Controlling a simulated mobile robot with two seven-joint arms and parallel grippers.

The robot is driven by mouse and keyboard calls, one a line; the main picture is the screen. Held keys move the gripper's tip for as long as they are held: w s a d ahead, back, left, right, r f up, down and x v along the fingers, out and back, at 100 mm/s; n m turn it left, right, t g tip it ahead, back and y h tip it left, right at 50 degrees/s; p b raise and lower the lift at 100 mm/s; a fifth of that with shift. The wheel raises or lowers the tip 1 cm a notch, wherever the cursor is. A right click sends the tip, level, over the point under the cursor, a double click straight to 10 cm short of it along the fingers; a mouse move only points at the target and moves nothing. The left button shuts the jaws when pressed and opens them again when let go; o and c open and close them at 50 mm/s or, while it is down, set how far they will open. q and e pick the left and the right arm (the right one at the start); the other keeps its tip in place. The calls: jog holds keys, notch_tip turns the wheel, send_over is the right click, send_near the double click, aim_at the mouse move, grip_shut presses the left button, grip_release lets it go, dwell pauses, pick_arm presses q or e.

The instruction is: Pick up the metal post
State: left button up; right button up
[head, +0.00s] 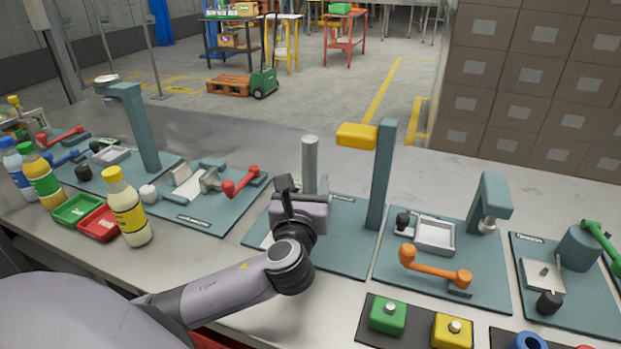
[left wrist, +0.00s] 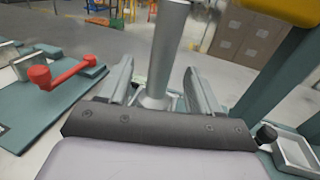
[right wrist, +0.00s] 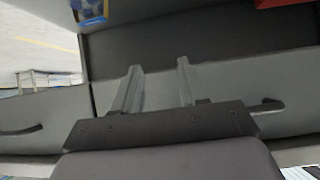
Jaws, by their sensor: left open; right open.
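The metal post (head: 310,160) is a grey upright cylinder on a teal base plate (head: 345,257), left of a teal column with a yellow arm. My left gripper (head: 287,188) is just in front of the post in the head view and hides its lower part. In the left wrist view the post (left wrist: 161,60) stands upright between the two open fingers (left wrist: 158,85), toward their far ends. I cannot tell whether a finger touches it. My right gripper (right wrist: 155,85) is open and empty in the right wrist view, facing a grey panel, and is outside the head view.
The teal column (head: 381,180) with its yellow arm (head: 357,135) stands close right of the post. A red-handled fixture (head: 240,182) is to the left. A white tray (head: 434,235) and orange lever (head: 435,267) are to the right. Bottles (head: 128,210) stand at the left.

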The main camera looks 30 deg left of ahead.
aim_at(309, 176)
pick_arm(q)
jog(key=shift+f+x, duration=0.15)
jog(key=shift+x, duration=1.3)
jog(key=shift+f+x, duration=0.15)
jog(key=shift+x, duration=1.25)
jog(key=shift+w+d, duration=0.1)
jog(key=shift+d, duration=0.05)
jog(key=shift+r, duration=0.1)
grip_shut()
